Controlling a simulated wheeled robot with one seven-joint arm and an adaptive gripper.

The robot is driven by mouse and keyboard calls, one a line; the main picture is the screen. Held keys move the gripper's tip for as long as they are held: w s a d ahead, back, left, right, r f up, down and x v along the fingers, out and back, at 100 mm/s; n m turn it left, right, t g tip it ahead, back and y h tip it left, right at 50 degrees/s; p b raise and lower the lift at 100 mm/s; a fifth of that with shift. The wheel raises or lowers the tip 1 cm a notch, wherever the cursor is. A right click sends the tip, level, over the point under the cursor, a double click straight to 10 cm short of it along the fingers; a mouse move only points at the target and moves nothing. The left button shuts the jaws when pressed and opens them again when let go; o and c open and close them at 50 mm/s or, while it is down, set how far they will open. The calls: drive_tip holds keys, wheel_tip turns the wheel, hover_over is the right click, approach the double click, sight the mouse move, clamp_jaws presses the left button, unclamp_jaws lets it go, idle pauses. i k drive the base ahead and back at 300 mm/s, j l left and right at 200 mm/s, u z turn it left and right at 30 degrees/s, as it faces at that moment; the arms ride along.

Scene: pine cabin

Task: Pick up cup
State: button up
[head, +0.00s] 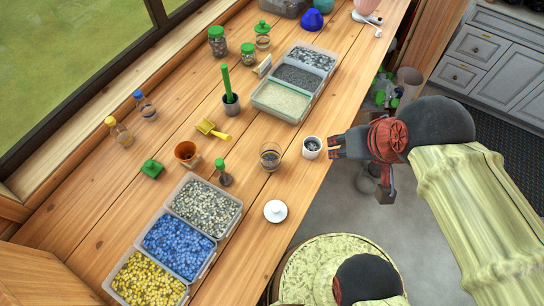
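A small white cup (312,148) with dark contents stands upright on the wooden table near its right edge. A clear glass cup (270,157) with something dark in its bottom stands just left of it. A brown-orange cup (187,152) stands farther left. My gripper (360,172) is just right of the white cup, partly beyond the table edge. One dark finger points toward the white cup, and the other shows lower right, well apart from it. The gripper looks open, with nothing seen between its fingers. I cannot tell whether the near finger touches the cup.
Trays of pebbles (205,207) and gravel (282,100) lie on the table. A white round lid (275,211), a green-capped bottle (224,172), a yellow scoop (212,129) and a dark pot (231,104) are nearby. A round yellow-green stool top (330,262) is below.

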sight(312, 146)
drive_tip(key=k+u, duration=0.1)
drive_tip(key=u, duration=0.25)
drive_tip(key=k+u, duration=0.15)
drive_tip(key=u, duration=0.2)
drive_tip(key=k+u, duration=0.15)
drive_tip(key=u, duration=0.25)
